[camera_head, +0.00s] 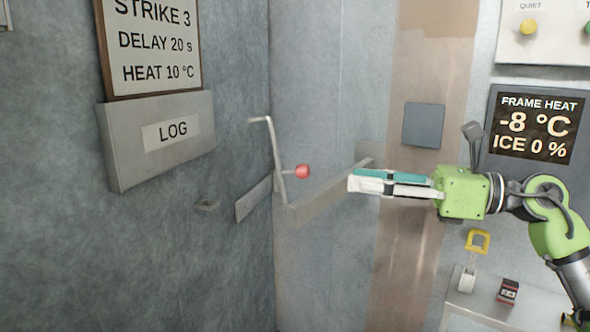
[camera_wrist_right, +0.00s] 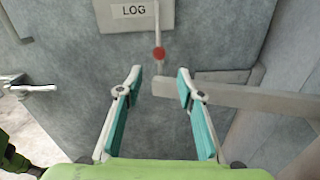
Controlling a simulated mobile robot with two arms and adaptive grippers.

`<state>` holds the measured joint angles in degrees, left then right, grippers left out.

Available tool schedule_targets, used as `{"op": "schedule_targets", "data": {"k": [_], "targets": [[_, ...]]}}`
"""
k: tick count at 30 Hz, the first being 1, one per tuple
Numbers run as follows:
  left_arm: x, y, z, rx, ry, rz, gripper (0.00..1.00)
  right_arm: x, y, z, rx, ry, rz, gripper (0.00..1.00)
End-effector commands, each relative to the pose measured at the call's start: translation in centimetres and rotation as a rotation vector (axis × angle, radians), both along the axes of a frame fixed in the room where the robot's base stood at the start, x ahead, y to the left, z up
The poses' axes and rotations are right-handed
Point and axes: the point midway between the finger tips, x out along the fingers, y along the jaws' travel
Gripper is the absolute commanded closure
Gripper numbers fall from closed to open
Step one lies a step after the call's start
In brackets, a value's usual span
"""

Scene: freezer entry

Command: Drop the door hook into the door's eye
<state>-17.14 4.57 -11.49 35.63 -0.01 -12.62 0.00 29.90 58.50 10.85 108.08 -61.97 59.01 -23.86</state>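The door hook (camera_head: 276,150) is a thin grey metal rod with a bent top and a red ball knob (camera_head: 302,171) partway along it. It stands roughly upright near the corner between the dark grey panel and the lighter wall. In the right wrist view the red knob (camera_wrist_right: 158,53) shows ahead of and between the fingertips. My right gripper (camera_head: 352,184) points left toward the knob, apart from it. It is open and empty in the wrist view (camera_wrist_right: 160,78). A small metal bracket (camera_head: 207,206) on the dark panel may be the eye; I cannot tell. My left gripper is not seen.
A flat metal bar (camera_head: 325,195) juts from the corner below the knob, close to the right fingers. A LOG holder (camera_head: 157,140) hangs on the dark panel.

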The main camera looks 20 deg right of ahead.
Motion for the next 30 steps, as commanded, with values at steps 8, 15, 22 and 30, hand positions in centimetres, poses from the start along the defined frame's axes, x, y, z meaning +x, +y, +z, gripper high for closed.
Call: {"op": "schedule_targets", "data": {"k": [8, 15, 22, 30], "targets": [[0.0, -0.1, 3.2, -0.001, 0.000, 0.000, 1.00, 3.1, 4.8, 0.7, 0.007, -0.001, 0.007, 0.65], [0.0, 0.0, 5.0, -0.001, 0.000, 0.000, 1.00, 5.8, 8.5, 0.6, 0.007, 0.000, 0.005, 0.65], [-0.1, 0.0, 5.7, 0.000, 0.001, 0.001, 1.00, 7.0, 10.2, 0.2, 0.005, 0.001, 0.004, 0.65], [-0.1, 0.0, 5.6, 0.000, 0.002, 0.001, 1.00, 7.2, 10.4, 0.1, 0.004, 0.001, 0.003, 0.65]]}}
